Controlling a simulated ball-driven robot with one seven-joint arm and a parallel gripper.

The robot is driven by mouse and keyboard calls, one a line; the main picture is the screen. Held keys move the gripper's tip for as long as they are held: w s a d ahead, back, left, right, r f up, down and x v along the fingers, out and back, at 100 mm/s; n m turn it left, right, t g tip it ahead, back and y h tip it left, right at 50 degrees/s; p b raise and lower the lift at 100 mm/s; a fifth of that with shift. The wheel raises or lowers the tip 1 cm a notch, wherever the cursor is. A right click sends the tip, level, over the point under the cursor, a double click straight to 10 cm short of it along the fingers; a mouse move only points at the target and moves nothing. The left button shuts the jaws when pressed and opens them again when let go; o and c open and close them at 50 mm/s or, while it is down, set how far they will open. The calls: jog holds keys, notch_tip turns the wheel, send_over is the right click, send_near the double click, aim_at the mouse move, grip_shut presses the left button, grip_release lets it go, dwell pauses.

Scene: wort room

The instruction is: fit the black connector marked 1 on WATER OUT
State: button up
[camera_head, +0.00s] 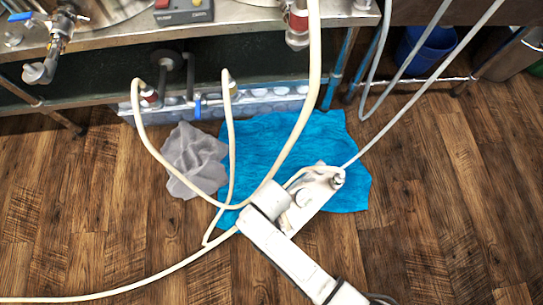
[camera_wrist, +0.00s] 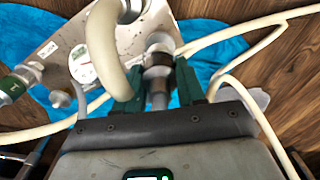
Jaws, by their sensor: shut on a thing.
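My gripper (camera_wrist: 160,76) shows in the wrist view with its green fingers on either side of a dark hose connector (camera_wrist: 157,59) with a pale metal collar. It is shut on this connector, beside a steel plate-like unit (camera_wrist: 55,55) with a round gauge. The connector's number is not visible. I cannot tell whether it is seated on a port. No WATER OUT label is readable. In the head view the steel unit (camera_head: 318,200) lies on a blue cloth, partly behind my white arm, which hides my gripper. A grey hose reaches a fitting (camera_head: 338,179) at its upper right end.
A thick cream hose (camera_wrist: 103,48) crosses close over the gripper's left finger. Thinner hoses (camera_head: 137,112) loop across the blue cloth (camera_head: 260,140). A grey cloth (camera_head: 195,155) lies to its left. A steel bench (camera_head: 130,45) stands behind. Wooden floor is clear at right.

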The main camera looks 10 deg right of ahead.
jog(key=shift+f+b, duration=0.85)
jog(key=shift+f, duration=0.4)
jog(key=o, duration=1.2)
jog(key=shift+o, duration=0.2)
notch_tip(320, 180, up, 11)
jog(key=p, duration=0.6)
jog(key=shift+f, duration=0.1)
jog(key=s+d+r+m+t+p, duration=0.15)
jog(key=s+d+r, duration=0.25)
jog(key=d+r, duration=0.7)
jog(key=s+d+r+m+g, duration=0.1)
jog(key=s+d+r+m, duration=0.4)
jog(key=d, duration=1)
notch_tip(320, 180, up, 31)
jog(key=w+n+p, duration=0.1)
jog(key=n+p, duration=0.1)
jog(key=p, duration=2.8)
jog(key=shift+w+a+r, duration=0.2)
jog(key=shift+w+a, duration=0.1)
jog(key=shift+a, duration=0.1)
